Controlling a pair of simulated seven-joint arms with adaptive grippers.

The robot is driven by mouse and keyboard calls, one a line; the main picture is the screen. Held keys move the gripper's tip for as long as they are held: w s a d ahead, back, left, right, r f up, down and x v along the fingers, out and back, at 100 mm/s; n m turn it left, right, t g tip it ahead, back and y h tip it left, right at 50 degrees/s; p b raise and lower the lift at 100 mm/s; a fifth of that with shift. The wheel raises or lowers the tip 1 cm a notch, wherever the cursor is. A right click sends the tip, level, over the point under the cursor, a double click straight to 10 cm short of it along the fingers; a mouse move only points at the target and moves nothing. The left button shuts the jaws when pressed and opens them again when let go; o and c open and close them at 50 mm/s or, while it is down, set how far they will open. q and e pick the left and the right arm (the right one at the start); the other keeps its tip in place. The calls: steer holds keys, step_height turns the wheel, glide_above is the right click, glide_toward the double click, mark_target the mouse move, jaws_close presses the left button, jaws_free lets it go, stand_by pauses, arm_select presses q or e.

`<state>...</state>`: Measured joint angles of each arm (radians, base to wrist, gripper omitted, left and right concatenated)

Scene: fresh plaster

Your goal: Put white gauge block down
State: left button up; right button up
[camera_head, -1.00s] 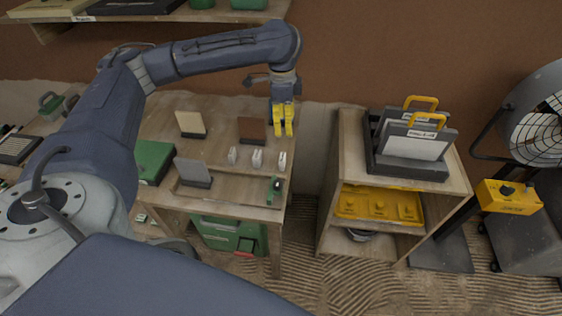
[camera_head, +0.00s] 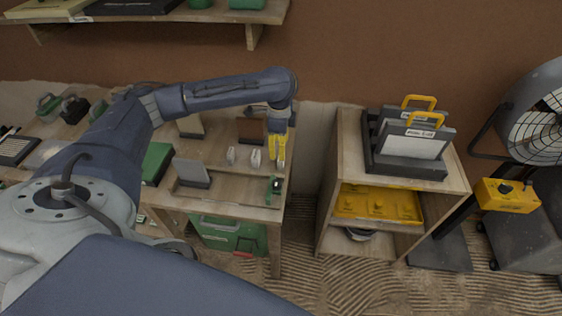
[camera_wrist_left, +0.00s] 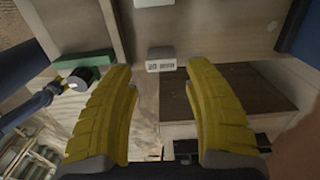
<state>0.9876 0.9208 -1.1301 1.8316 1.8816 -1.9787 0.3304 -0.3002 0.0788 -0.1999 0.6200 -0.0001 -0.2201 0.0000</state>
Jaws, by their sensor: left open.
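Several small white gauge blocks stand in a row on the wooden bench; the left one (camera_head: 231,155) and the middle one (camera_head: 255,158) show clearly in the head view. My left gripper (camera_head: 277,161) has its yellow fingers pointing down at the right end of the row, hiding most of the block there. In the left wrist view the left gripper (camera_wrist_left: 160,70) is open, and a white block (camera_wrist_left: 160,60) with a dark printed label shows in line with the gap between the fingertips. Contact cannot be told. A second white block (camera_wrist_left: 155,3) is at the top edge.
A brown block (camera_head: 251,130) stands behind the row, and a grey plate (camera_head: 192,173) on a stand is front left. A green tool (camera_head: 274,189) lies near the bench's front right corner. A gap separates the bench from the wooden shelf unit (camera_head: 350,150).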

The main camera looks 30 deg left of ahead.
mark_target(281, 162)
arm_select(q)
steer(key=shift+f, duration=3.25)
steer(key=shift+c, duration=0.2)
steer(key=c, duration=0.9)
